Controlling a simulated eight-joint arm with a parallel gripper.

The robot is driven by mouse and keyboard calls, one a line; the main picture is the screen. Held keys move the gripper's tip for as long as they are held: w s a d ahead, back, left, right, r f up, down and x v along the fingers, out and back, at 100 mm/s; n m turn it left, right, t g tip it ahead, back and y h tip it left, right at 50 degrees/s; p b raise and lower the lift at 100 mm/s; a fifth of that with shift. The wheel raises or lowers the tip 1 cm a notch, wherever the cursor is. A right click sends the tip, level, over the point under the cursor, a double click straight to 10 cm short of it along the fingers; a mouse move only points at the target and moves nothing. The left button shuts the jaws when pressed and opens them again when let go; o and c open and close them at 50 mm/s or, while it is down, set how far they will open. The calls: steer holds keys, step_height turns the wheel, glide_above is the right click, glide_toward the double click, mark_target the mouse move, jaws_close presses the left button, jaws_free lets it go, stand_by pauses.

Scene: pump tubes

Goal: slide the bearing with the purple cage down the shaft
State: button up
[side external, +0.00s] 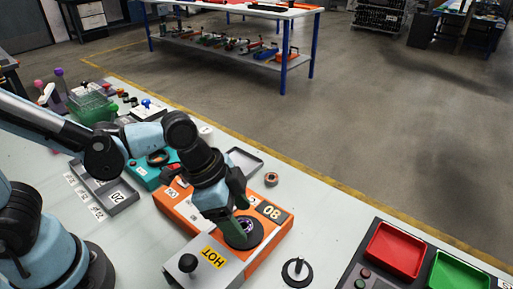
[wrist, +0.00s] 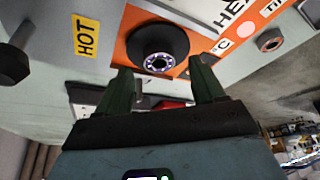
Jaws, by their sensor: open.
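The bearing with the purple cage (wrist: 159,62) sits on a black round seat on top of the orange heater (wrist: 137,19); in the side view the bearing (side external: 246,227) is partly hidden by my gripper. My gripper (wrist: 162,82) is open, its two dark green fingers apart and pointing at the bearing, with nothing between them that I can tell is held. In the side view my gripper (side external: 238,219) is right over the seat. A short upright shaft (side external: 298,267) on a black round base stands on the table, to the right of the heater.
A grey cover marked HOT (side external: 212,257) with a black knob adjoins the heater. Another ring-shaped part (side external: 271,179) lies behind it. Red (side external: 396,250) and green (side external: 459,275) trays stand at right. Bare table lies between heater and trays, around the shaft.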

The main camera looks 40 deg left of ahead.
steer(key=shift+x, duration=0.9)
steer(key=c, duration=1.3)
steer(key=shift+o, duration=0.2)
steer(key=shift+r, duration=0.15)
